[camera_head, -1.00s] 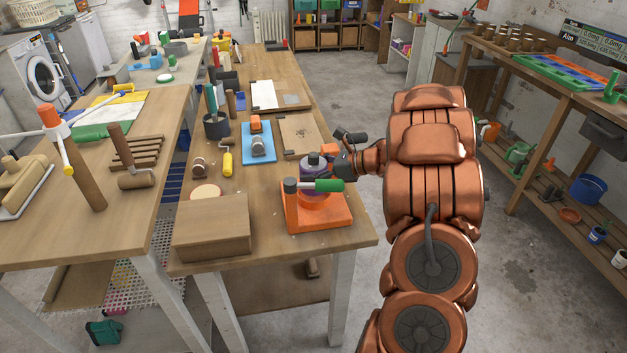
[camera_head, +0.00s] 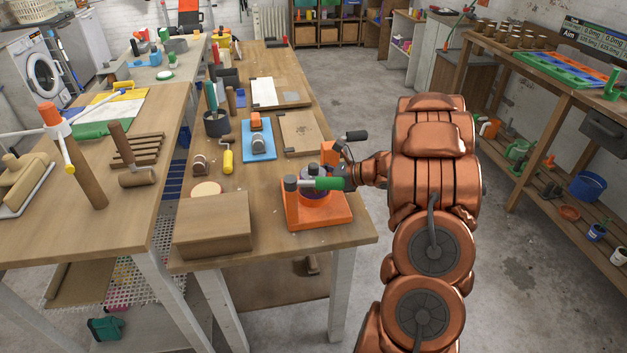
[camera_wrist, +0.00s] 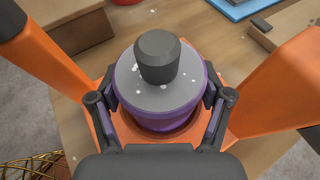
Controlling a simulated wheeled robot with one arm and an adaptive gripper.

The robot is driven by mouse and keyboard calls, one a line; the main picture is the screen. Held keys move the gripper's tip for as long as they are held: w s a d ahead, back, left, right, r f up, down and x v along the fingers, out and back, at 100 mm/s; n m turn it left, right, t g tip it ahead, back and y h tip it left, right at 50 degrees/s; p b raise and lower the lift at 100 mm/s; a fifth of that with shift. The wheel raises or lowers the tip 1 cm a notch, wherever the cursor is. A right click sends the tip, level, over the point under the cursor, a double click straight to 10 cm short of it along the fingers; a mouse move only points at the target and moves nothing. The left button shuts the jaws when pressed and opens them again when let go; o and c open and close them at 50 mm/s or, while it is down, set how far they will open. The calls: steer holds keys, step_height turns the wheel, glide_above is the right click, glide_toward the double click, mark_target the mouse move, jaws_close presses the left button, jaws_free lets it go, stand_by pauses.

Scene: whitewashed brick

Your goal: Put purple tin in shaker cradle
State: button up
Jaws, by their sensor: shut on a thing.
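The purple tin (camera_head: 312,187) has a grey lid and a dark knob, clear in the wrist view (camera_wrist: 160,90). It is upright and down inside the orange shaker cradle (camera_head: 332,218) at the front right of the table. In the wrist view the cradle's orange surround (camera_wrist: 208,143) shows around the tin's lower part. My gripper (camera_wrist: 161,112) is shut on the tin, one finger on each side. In the head view the cradle's grey post and green handle (camera_head: 329,183) cover part of the tin and fingers. The tin's base is hidden.
A cardboard box (camera_head: 213,225) stands left of the cradle. The table's front and right edges are close to the cradle.

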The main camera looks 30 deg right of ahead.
steer(key=o, duration=1.4)
steer(key=shift+r+p, duration=0.15)
steer(key=shift+p, duration=0.2)
steer(key=shift+s+d, duration=0.15)
steer(key=shift+d, duration=0.05)
steer(key=b+v, duration=0.3)
steer(key=v, duration=0.8)
steer(key=shift+s+r+b, duration=0.15)
steer(key=shift+s+b, duration=0.05)
steer(key=shift+b, duration=0.2)
